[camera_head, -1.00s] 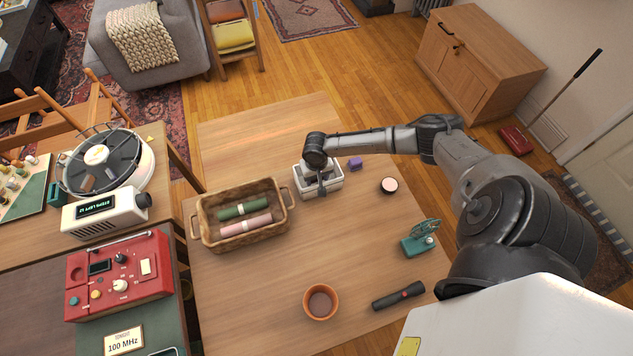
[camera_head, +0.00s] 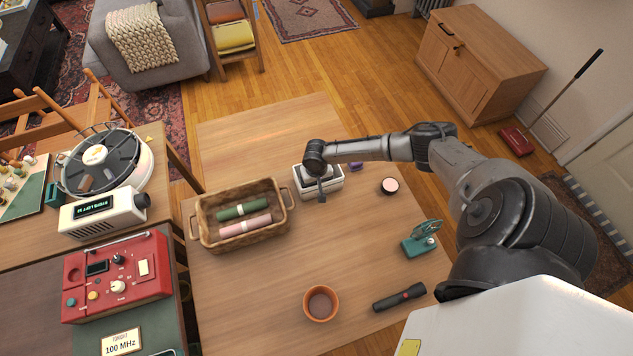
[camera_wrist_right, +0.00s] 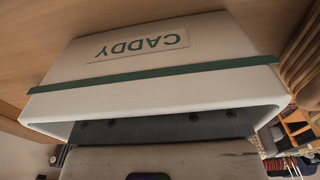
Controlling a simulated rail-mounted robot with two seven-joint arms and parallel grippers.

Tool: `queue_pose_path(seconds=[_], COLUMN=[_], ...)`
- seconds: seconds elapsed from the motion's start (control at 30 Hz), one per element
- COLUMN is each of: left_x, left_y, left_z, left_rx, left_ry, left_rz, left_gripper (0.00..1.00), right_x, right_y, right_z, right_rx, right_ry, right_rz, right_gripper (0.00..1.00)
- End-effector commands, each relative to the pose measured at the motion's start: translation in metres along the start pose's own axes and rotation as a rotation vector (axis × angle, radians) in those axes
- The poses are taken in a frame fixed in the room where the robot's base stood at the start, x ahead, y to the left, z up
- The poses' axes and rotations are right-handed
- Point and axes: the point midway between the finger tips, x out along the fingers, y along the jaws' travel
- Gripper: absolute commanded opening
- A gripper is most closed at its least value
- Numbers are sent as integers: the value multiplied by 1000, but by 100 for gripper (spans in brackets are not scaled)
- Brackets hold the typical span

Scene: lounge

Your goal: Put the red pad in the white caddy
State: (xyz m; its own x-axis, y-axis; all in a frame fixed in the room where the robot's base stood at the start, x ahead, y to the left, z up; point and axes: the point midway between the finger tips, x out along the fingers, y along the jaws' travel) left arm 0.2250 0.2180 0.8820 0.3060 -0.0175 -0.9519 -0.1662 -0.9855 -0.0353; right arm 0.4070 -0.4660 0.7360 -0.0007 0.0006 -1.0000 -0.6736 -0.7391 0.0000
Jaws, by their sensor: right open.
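The white caddy (camera_head: 334,187) stands on the wooden table, partly hidden by my right wrist. In the right wrist view its wall (camera_wrist_right: 215,55) fills the upper half, with a green band and an upside-down CADDY label. My right gripper (camera_head: 321,195) is open, at the near side of the caddy. I cannot tell whether it touches the caddy. I cannot make out the red pad in either view. My left gripper is not in view.
A wicker basket (camera_head: 268,233) with green and pink rolls stands left of the caddy. A purple block (camera_head: 356,165), a round pink-topped jar (camera_head: 389,186), a teal device (camera_head: 418,246), a flashlight (camera_head: 399,297) and an orange pot (camera_head: 321,317) are around. The table's middle is clear.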

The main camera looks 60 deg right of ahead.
Motion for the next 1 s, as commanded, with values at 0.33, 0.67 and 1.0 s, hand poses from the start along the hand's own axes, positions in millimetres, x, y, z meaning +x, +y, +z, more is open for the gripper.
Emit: queue_pose_path(seconds=[0.33,0.67,1.0], left_x=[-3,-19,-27], left_y=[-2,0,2], left_z=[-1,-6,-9], left_rx=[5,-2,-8], left_ry=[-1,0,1], left_rz=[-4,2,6], left_gripper=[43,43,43], right_x=[-11,-70,-115], right_y=[0,0,0], right_z=[0,0,0], right_rx=[-1,-2,0], right_ry=[1,1,0], right_rz=[-1,-1,0], right_gripper=[78,78,78])
